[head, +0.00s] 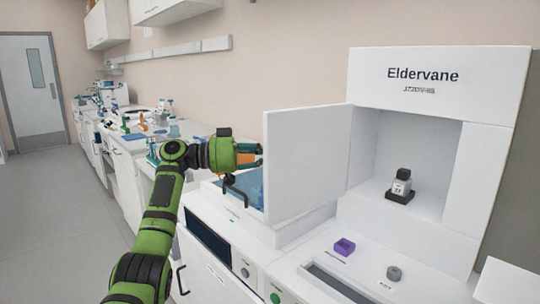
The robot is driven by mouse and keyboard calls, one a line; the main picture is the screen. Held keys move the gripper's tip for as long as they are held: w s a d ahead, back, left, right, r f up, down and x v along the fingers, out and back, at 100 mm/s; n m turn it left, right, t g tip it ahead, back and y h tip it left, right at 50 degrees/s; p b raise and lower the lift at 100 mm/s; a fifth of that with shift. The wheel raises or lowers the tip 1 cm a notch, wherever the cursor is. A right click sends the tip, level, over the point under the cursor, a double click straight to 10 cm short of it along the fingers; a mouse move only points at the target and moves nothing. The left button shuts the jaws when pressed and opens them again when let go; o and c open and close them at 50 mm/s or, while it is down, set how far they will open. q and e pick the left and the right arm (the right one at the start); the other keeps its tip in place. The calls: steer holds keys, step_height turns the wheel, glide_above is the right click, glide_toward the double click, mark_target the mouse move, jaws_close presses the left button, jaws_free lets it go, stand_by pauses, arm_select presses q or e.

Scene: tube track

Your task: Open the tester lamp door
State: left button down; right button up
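The tester (430,75) is a large white cabinet marked "Eldervane" at the right. Its white door (305,160) stands swung open to the left, and the chamber (425,150) is exposed. Inside the chamber a small bottle-like piece with a dark cap and pale label (402,186) stands on a black base. My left gripper (252,156), on a green arm, is at the left edge of the open door, with orange parts close to it. The door partly hides the fingers, so I cannot tell whether they touch it or are open. My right gripper is not in view.
A purple block (344,247) and a grey knob (393,272) are on the white counter before the chamber. A white unit with a dark display (207,236) stands below my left gripper. A cluttered bench (145,130) runs back left; the floor (50,220) there is clear.

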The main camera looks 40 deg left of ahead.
arm_select(q)
steer(key=shift+w+a+f, duration=0.1)
steer(key=shift+a+f, duration=0.05)
steer(key=c, duration=1.2)
jaws_free()
steer(key=shift+o, duration=0.2)
steer(key=shift+a, duration=0.1)
steer(key=v, duration=1.2)
